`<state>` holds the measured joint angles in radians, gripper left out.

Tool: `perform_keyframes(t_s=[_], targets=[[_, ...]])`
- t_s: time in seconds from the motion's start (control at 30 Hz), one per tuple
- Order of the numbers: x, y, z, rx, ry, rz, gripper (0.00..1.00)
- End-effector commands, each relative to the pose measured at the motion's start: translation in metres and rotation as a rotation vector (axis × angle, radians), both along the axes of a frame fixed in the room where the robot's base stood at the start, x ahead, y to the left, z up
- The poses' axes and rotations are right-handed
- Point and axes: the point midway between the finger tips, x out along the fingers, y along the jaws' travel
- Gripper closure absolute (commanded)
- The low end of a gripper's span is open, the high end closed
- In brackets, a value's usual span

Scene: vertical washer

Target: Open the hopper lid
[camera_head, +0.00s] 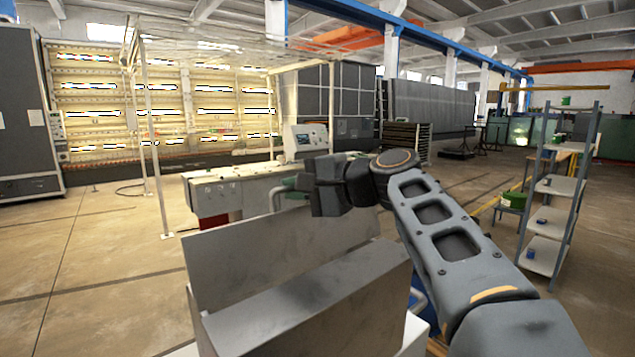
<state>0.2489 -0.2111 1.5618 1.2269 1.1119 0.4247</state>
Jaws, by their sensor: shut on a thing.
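The hopper (315,318) is a grey metal box in the lower middle of the head view. Its lid (265,250) looks like the flat grey panel standing up and tilted behind the box's front part. My gripper (318,203) is at the lid's upper edge, right of its middle. It is shut on the lid, though the fingertips are dark and partly hidden, so the exact contact is unclear. My arm comes in from the lower right. The inside of the hopper is mostly hidden.
A grey machine bench (225,190) with a control screen (305,137) stands behind the hopper. A shelf rack (548,215) with small blue items is at the right. A thin metal frame post (155,150) stands at the left. The floor at left is open.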

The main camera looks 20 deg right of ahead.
Motion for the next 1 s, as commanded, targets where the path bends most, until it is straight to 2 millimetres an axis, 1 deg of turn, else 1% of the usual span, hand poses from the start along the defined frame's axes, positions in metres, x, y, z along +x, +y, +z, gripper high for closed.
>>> perform_keyframes(t_s=[0.1, 0.37, 0.87, 0.9, 1.0], targets=[[0.008, 0.007, -0.005, 0.000, -0.002, 0.006, 1.00], [0.018, 0.011, -0.009, 0.002, -0.002, 0.008, 1.00], [0.020, 0.011, -0.010, 0.000, -0.002, 0.005, 1.00], [0.020, 0.011, -0.010, 0.000, -0.002, 0.005, 0.87], [0.020, 0.011, -0.010, 0.000, -0.002, 0.005, 0.78]])
